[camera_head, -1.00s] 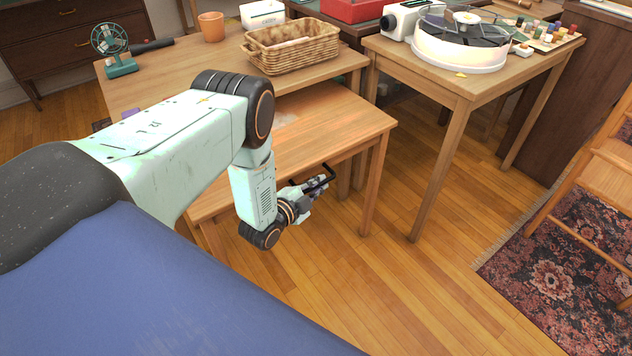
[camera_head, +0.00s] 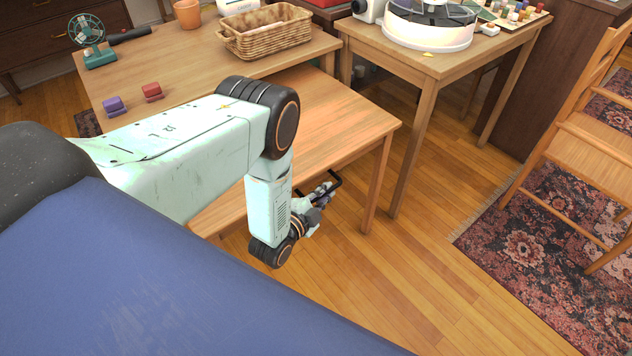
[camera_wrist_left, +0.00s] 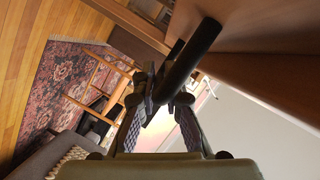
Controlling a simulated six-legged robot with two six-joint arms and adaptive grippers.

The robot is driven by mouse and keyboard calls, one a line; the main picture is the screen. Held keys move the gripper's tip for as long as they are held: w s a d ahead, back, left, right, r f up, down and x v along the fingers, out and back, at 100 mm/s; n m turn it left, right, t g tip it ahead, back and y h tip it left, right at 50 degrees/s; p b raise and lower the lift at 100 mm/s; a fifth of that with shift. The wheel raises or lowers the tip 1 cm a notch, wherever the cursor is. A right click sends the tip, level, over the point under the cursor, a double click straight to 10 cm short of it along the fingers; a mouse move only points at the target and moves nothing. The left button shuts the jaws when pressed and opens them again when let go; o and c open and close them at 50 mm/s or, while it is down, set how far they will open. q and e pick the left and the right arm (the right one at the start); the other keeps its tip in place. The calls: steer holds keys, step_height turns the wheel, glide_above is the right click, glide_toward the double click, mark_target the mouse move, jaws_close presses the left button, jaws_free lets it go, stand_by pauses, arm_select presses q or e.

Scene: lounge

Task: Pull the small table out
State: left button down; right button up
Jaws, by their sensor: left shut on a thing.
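The small wooden table (camera_head: 345,118) stands partly out from under a taller wooden table (camera_head: 190,75) in the head view. Its near end extends toward me, and my left arm hides part of its top. My left gripper (camera_head: 324,194) is at the small table's front edge, shut on the black bar handle (camera_head: 336,179). In the left wrist view, the fingers (camera_wrist_left: 160,92) close around the black handle (camera_wrist_left: 192,58), beside the table's wooden front (camera_wrist_left: 265,75). My right gripper is not in view.
The taller table holds a wicker basket (camera_head: 265,34), a fan (camera_head: 90,40) and small red and purple items. A side table (camera_head: 440,63) with a round white device stands to the right. A chair (camera_head: 575,140) stands on a patterned rug (camera_head: 530,245). Wooden floor (camera_head: 400,285) in front is clear.

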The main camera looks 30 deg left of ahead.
arm_select(q)
steer(key=s+d+p, duration=0.1)
steer(key=s+d, duration=0.2)
steer(key=d, duration=0.4)
steer(key=shift+s+d+f, duration=0.1)
steer(key=shift+d, duration=0.05)
steer(key=c, duration=1.4)
jaws_free()
steer(key=v, duration=1.2)
